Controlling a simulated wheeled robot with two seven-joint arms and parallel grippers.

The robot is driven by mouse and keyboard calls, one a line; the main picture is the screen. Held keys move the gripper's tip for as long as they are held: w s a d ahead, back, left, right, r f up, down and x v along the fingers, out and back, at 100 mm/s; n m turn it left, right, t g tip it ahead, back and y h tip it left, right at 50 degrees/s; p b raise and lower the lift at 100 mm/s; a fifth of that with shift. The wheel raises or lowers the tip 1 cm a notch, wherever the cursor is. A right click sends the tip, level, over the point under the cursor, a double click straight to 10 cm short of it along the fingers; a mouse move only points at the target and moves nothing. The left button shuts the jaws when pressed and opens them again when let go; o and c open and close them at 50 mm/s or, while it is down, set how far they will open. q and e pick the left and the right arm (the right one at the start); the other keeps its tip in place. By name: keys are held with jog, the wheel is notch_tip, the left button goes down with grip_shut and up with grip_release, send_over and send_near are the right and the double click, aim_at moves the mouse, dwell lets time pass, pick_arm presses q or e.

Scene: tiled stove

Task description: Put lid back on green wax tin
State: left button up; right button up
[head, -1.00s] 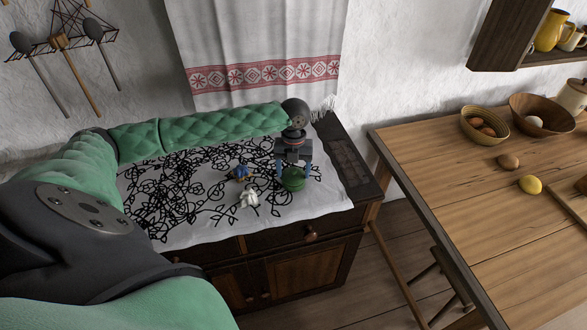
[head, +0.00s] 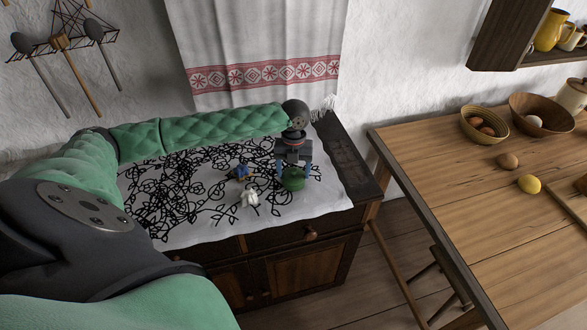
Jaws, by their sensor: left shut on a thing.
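A green round tin (head: 293,179) stands on the patterned cloth on the dark cabinet. My left gripper (head: 293,170) points down over it, with its blue fingers on either side of the green top. The gripper is shut on the green thing; I cannot tell at this size whether it holds the lid alone or the tin, or whether a gap lies between them. My right gripper is not in view.
A small blue figure (head: 242,172) and a white figure (head: 250,198) stand on the cloth (head: 210,229) left of the tin. A wooden table (head: 450,190) with bowls is at the right. The cloth's front right is clear.

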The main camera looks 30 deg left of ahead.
pick_arm(q)
jog(key=shift+p, duration=0.4)
dwell(0.8)
jog(key=o, duration=1.1)
jog(key=shift+c, duration=0.2)
jog(key=shift+o, duration=0.6)
jog(key=shift+r+p, duration=2.95)
jog(key=shift+r, duration=0.55)
jog(key=shift+c, duration=0.4)
grip_shut()
